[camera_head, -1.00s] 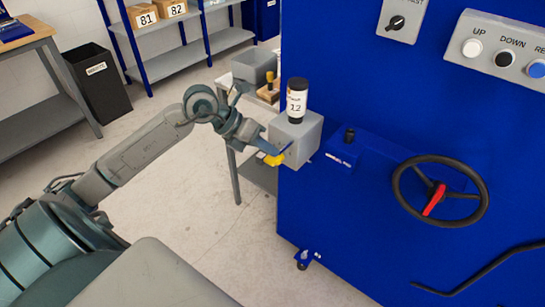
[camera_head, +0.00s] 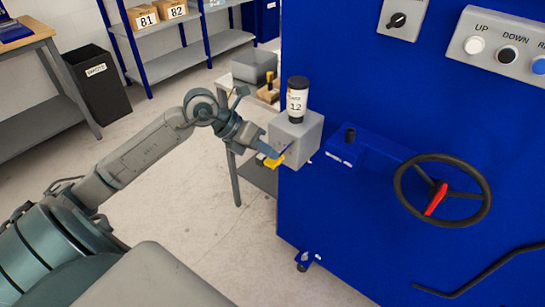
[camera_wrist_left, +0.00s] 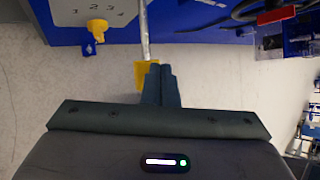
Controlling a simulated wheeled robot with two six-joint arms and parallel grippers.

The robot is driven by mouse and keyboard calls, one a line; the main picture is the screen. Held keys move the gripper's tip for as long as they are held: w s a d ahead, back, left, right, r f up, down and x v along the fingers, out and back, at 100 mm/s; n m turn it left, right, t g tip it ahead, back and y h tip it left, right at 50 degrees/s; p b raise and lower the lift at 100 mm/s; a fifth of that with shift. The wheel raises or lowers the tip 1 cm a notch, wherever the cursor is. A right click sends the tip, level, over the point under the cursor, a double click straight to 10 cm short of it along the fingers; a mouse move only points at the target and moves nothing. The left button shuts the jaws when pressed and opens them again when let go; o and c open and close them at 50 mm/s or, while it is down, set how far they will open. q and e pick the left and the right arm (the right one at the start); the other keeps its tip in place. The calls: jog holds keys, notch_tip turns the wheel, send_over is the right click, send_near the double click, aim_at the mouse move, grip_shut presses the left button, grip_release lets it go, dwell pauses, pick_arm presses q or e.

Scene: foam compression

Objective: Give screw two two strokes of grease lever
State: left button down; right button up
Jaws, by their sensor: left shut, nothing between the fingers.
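The grease unit is a grey box (camera_head: 297,140) on the side of the blue machine, with a black-capped cartridge (camera_head: 297,100) on top. A lever with a yellow end (camera_head: 273,161) shows low at the box's left; in the left wrist view the yellow end (camera_wrist_left: 146,75) is on a grey rod. My left gripper (camera_head: 270,151) is shut and empty. Its fingertips (camera_wrist_left: 161,70) are right at the yellow end; I cannot tell whether they touch it. A yellow selector knob (camera_wrist_left: 97,28) is under a plate marked 1 to 4; its setting is unclear. My right gripper is not in view.
A black handwheel with a red part (camera_head: 441,190) and a bent black bar (camera_head: 480,270) are on the machine front. A bench with a grey box (camera_head: 254,66) stands behind the grease unit. Open floor (camera_head: 200,220) lies below my left arm.

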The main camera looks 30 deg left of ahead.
pick_arm(q)
jog(key=shift+f+b, duration=0.55)
jog(key=shift+f, duration=0.15)
dwell(0.4)
jog(key=shift+r, duration=0.15)
dwell(0.4)
jog(key=shift+r+p, duration=0.85)
jog(key=shift+r, duration=0.8)
jog(key=shift+r, duration=0.1)
notch_tip(320, 180, up, 5)
jog(key=p, duration=0.3)
